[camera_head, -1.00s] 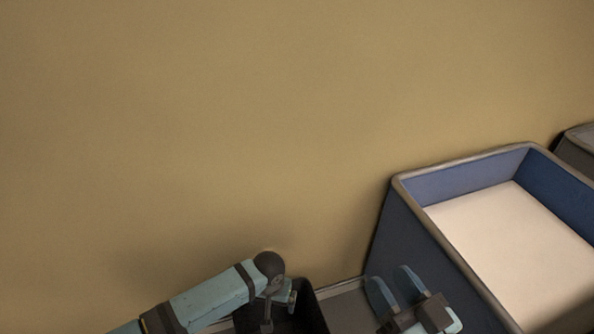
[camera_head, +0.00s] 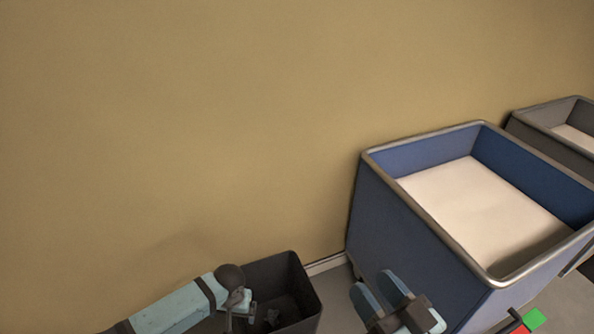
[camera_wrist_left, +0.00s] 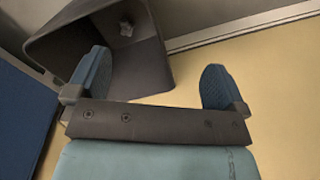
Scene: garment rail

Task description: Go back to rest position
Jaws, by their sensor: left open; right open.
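My left gripper (camera_head: 243,303) is at the lower left of the head view, over the dark bin, small and partly hidden by its own arm. In the left wrist view its two blue fingers (camera_wrist_left: 155,85) are wide apart with nothing between them. My right gripper (camera_head: 378,289) is at the bottom of the head view, in front of the blue bin. Its two fingers are spread and empty.
The dark bin (camera_head: 302,285) stands by the tan wall (camera_head: 180,120). A blue bin (camera_head: 385,230) with a pale inside stands to its right. A grey bin (camera_head: 530,118) is at the far right. Small green (camera_head: 535,318) and red pieces show at bottom right. The upper wall area is clear.

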